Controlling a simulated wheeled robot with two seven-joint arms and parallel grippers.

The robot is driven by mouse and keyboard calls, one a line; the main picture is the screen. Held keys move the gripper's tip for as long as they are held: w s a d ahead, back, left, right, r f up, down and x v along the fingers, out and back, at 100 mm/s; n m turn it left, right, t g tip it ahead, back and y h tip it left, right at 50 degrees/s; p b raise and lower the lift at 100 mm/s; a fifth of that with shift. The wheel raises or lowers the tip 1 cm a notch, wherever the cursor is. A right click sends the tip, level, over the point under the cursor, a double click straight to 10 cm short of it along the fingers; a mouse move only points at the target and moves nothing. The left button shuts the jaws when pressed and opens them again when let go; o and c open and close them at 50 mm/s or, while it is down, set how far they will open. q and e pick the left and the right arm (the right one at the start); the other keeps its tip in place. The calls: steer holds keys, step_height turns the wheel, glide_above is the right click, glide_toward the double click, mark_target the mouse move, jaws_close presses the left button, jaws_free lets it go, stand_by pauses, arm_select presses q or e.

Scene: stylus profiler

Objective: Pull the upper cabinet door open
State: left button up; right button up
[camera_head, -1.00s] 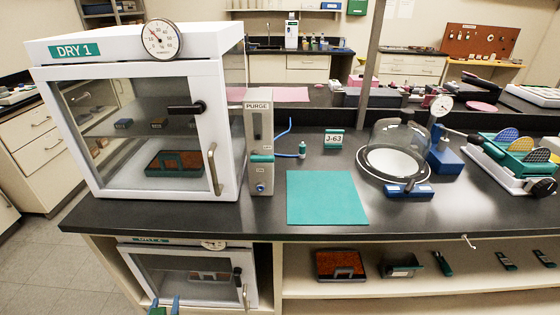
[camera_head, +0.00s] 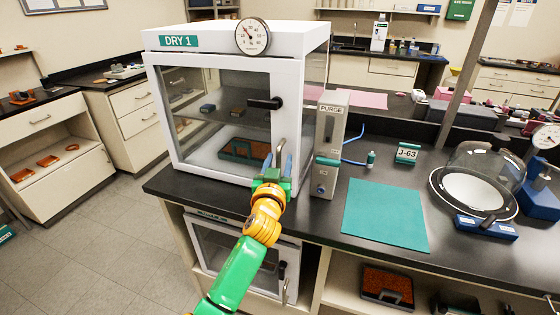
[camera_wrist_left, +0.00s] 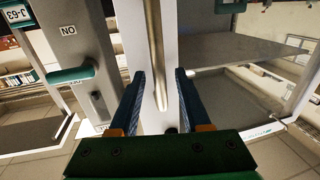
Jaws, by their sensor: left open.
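The upper cabinet (camera_head: 228,45), labelled DRY 1, stands on the dark bench with its glass-fronted door (camera_head: 215,105) shut. The door has a black latch (camera_head: 266,103) and, below it, an upright metal pull handle (camera_head: 282,146). My left gripper (camera_head: 277,166) is at the lower part of this handle. In the left wrist view its two blue fingers (camera_wrist_left: 159,88) are apart, one on each side of the pale handle bar (camera_wrist_left: 156,55). I cannot tell whether they touch it. My right gripper is in neither view.
The PURGE unit (camera_head: 328,150) stands close to the cabinet's right side. A teal mat (camera_head: 386,214) and a glass bell jar (camera_head: 480,175) are further right. A lower cabinet (camera_head: 222,250) sits under the bench edge. Open floor (camera_head: 90,225) lies to the left.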

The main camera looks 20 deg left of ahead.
arm_select(q)
jaws_close()
stand_by(1.5)
